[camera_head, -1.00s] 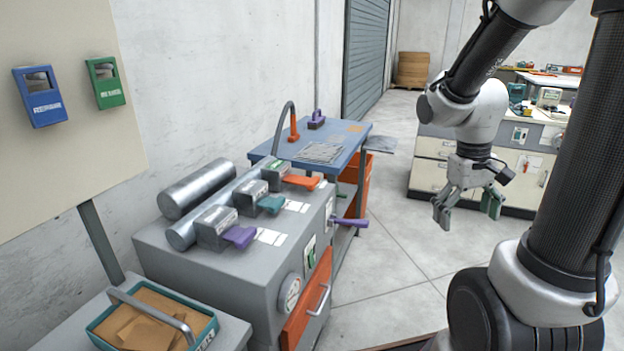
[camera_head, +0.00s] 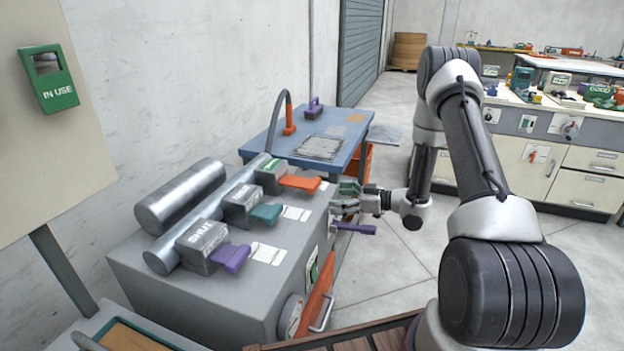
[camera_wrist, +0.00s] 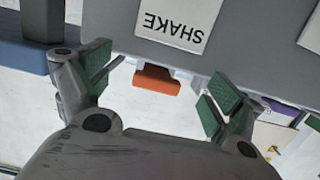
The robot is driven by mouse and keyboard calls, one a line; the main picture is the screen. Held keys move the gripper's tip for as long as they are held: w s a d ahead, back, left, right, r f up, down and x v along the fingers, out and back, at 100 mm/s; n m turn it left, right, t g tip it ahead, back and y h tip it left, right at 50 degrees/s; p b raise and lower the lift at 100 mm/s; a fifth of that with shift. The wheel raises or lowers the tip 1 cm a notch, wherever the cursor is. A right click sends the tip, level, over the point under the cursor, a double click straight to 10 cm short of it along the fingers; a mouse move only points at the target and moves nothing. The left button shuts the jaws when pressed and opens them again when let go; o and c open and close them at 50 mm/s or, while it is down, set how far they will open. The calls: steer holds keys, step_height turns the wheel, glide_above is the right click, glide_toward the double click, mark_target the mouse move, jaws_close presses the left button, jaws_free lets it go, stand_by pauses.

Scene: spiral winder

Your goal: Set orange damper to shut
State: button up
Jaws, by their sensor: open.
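The orange damper has an orange paddle handle (camera_head: 300,183) on a small grey box (camera_head: 270,173), the farthest of three along the top of the grey machine. The paddle sticks out toward the machine's front edge; the lettering on its box is too small to read. My gripper (camera_head: 340,197) is open and empty at that front edge, just right of the orange paddle and apart from it.
A teal paddle (camera_head: 265,214) and a purple paddle (camera_head: 231,258), whose box reads SHUT, stand nearer on the machine top (camera_head: 290,240). A purple lever (camera_head: 355,229) projects just below my gripper. A blue table (camera_head: 350,140) stands behind. A SHAKE label (camera_wrist: 180,20) shows in the wrist view.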

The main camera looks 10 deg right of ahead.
mark_target(318, 183)
steer(key=shift+t+y, duration=0.3)
steer(key=shift+y, duration=0.6)
steer(key=r, duration=0.2)
steer(key=a+r, duration=0.1)
steer(key=r, duration=0.1)
steer(key=shift+w+a, duration=0.1)
steer(key=shift+a, duration=0.1)
steer(key=x, duration=0.7)
steer(key=shift+w+r, duration=0.1)
steer(key=shift+w, duration=0.05)
steer(key=shift+c, duration=0.4)
